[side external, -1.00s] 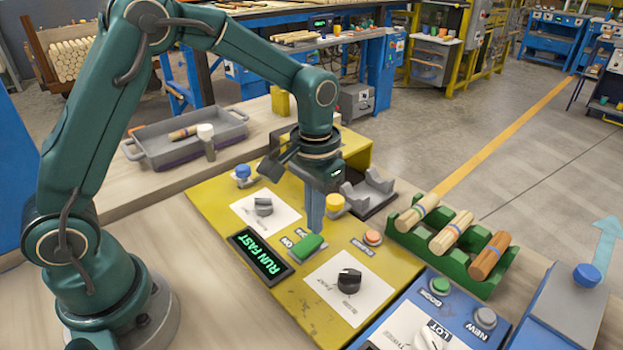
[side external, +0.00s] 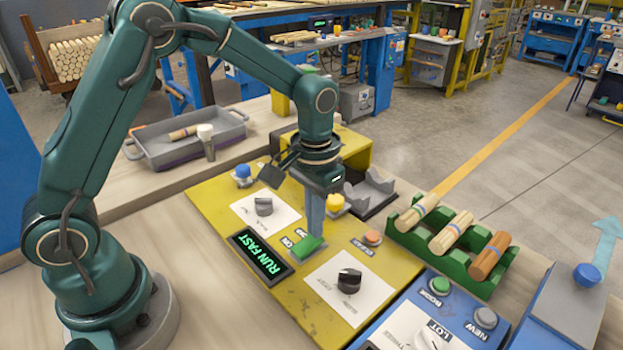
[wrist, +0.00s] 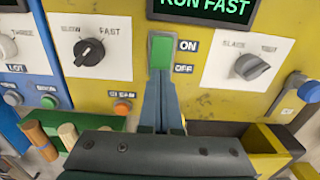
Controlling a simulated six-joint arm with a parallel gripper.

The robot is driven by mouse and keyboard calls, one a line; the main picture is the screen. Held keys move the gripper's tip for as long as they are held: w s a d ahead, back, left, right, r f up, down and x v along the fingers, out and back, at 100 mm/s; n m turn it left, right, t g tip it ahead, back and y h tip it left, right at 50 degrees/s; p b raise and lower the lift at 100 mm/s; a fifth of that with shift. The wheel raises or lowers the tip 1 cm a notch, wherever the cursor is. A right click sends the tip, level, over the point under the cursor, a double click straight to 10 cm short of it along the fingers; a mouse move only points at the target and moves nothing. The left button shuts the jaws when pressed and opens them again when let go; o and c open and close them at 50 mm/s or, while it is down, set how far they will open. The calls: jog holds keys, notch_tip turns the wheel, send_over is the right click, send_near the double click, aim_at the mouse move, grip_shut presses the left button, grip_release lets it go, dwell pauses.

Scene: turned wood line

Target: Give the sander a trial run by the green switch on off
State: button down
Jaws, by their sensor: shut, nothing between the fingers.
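The green switch (side external: 308,248) sits on the yellow sander panel (side external: 328,273), and in the wrist view it (wrist: 161,50) has ON and OFF labels at its right side. My gripper (side external: 316,236) points down with its fingers closed and empty. The fingertips (wrist: 160,78) are at the OFF end of the switch and hide that edge; I cannot tell for certain whether they touch it. The display (side external: 260,257) beside the switch is lit and reads RUN FAST; the wrist view shows it cut off at the top.
A slow-fast knob (side external: 349,281) and another dark knob (side external: 263,207) stand on white plates on the panel. An orange button (side external: 373,237), a yellow button (side external: 335,203) and a blue knob (side external: 243,171) are nearby. A green rack (side external: 405,235) with striped wooden pieces stands to the right.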

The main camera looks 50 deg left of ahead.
jog(key=shift+f, duration=0.5)
dwell(0.3)
jog(key=shift+r, duration=3.55)
jog(key=shift+r, duration=0.1)
notch_tip(320, 180, up, 5)
jog(key=t, duration=0.2)
send_over(307, 239)
jog(key=s+r+t, duration=0.2)
jog(key=s+r, duration=0.2)
jog(key=s, duration=0.1)
jog(key=s+a+f+t, duration=0.1)
jog(key=s+f, duration=0.2)
jog(key=s, duration=0.5)
jog(key=shift+s+a+f+t, duration=0.3)
jog(key=shift+a+f, duration=0.05)
jog(key=shift+a, duration=0.05)
